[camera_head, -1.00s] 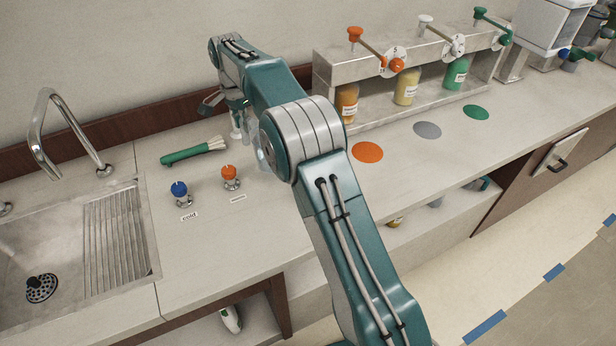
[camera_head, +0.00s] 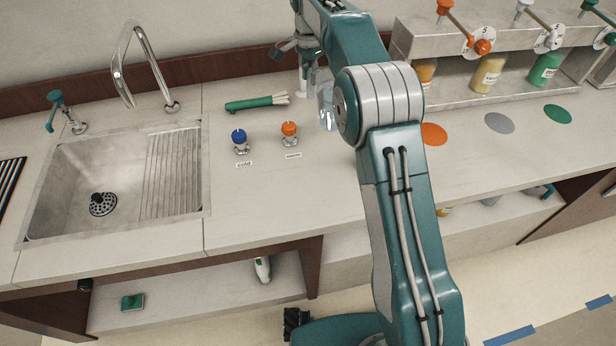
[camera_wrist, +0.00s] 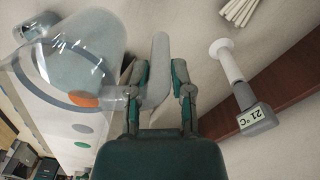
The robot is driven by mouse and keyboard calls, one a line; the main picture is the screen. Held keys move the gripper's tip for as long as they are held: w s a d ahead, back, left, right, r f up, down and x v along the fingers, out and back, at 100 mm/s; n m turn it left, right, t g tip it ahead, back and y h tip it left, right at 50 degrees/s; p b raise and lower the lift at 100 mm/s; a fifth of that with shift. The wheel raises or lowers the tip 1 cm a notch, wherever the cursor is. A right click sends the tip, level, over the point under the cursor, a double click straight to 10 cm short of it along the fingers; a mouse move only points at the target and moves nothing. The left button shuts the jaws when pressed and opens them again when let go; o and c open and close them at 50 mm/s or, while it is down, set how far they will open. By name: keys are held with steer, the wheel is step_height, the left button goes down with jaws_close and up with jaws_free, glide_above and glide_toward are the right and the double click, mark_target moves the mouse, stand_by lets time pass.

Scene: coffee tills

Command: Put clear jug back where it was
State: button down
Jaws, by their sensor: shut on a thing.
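The clear jug (camera_wrist: 85,45) is large and see-through in the upper left of the wrist view, beside my fingers. In the head view the jug (camera_head: 326,112) shows only in part, just left of my arm's grey joint, over the counter behind the orange knob. My gripper (camera_wrist: 160,78) is shut on the jug's pale handle (camera_wrist: 159,55). The arm hides much of the jug in the head view. I cannot tell whether its base touches the counter.
An orange knob (camera_head: 289,131) and a blue knob (camera_head: 239,138) stand left of the jug. The sink (camera_head: 70,170) is further left. Orange (camera_head: 432,134), grey (camera_head: 499,123) and green (camera_head: 557,114) discs mark the counter at right. A temperature display (camera_wrist: 256,118) is close by.

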steer(key=s+a+r+n, duration=0.3)
steer(key=s+a+r, duration=0.15)
steer(key=s, duration=0.45)
steer(key=s+a+r+n, duration=0.3)
steer(key=s+a, duration=0.2)
steer(key=s, duration=0.5)
steer(key=s+d+n, duration=0.2)
steer(key=s+n, duration=0.4)
steer(key=s, duration=1.3)
steer(key=w+a+f, duration=0.8)
steer(key=w+f, duration=0.3)
steer(key=f, duration=0.2)
steer(key=shift+a+f, duration=0.3)
steer(key=shift+a, duration=0.05)
steer(key=shift+f, duration=0.1)
steer(key=c, duration=0.5)
jaws_free()
